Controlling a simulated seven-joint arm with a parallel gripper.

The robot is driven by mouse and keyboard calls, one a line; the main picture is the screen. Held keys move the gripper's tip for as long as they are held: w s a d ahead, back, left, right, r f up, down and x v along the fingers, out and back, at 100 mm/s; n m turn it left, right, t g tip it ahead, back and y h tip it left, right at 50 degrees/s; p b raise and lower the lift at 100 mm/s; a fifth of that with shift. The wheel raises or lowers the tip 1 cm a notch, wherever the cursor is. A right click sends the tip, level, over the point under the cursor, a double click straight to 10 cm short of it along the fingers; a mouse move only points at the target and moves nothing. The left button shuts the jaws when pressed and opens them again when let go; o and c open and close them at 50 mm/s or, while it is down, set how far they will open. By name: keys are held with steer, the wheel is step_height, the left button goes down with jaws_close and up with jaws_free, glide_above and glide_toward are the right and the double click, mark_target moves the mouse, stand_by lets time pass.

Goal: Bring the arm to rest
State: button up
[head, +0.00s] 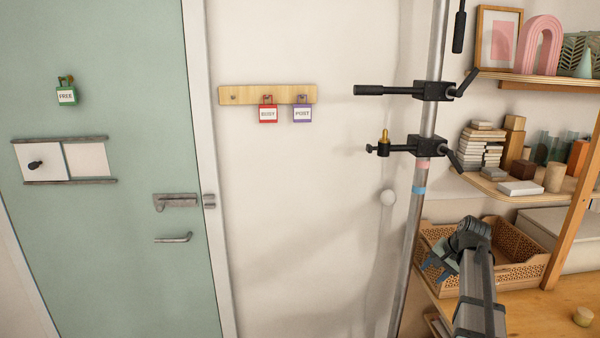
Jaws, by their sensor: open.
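My gripper (440,262) is at the lower right, beside the front of a woven basket on the wooden bench. Its blue-grey fingers are open, with nothing seen between them. The arm comes up from the bottom edge and bends at the wrist. A green FREE tag (66,96) hangs on the green door (120,130). A red BUSY tag (268,114) and a purple POST tag (302,113) hang from a wooden rail (240,95) on the wall.
A metal pole (411,240) with black clamps (433,91) stands left of my arm. Right of it are the woven basket (518,268), a shelf of blocks (535,197) and a slanted wooden post (572,215).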

steer(key=a+f+n+g+h, duration=0.15)
steer(key=a+f+n, duration=0.35)
steer(key=a+f, duration=0.7)
steer(key=a+f+n+g, duration=0.2)
steer(key=a+f+n, duration=0.45)
steer(key=a, duration=0.95)
steer(key=s+a+f+n+h, duration=0.1)
steer(key=s+a+f+n, duration=0.4)
steer(key=a+f, duration=0.45)
steer(key=s+a+f+n+h, duration=0.2)
steer(key=s+a+f+n, duration=0.2)
steer(key=s+a+f, duration=0.5)
steer(key=s+d+f+m+g, duration=0.2)
steer(key=s+d+f+g, duration=0.35)
steer(key=s+f, duration=0.75)
steer(key=s+d+m+g+y, duration=0.1)
steer(key=s+d+m, duration=0.3)
steer(key=s, duration=0.5)
steer(key=s+d+f+m+g+y, duration=0.1)
steer(key=s+d+m, duration=0.3)
steer(key=s+d, duration=0.4)
steer(key=shift+s+d+f+m, duration=0.15)
steer(key=shift+s+m, duration=0.2)
steer(key=shift+s, duration=0.8)
steer(key=shift+y, duration=0.25)
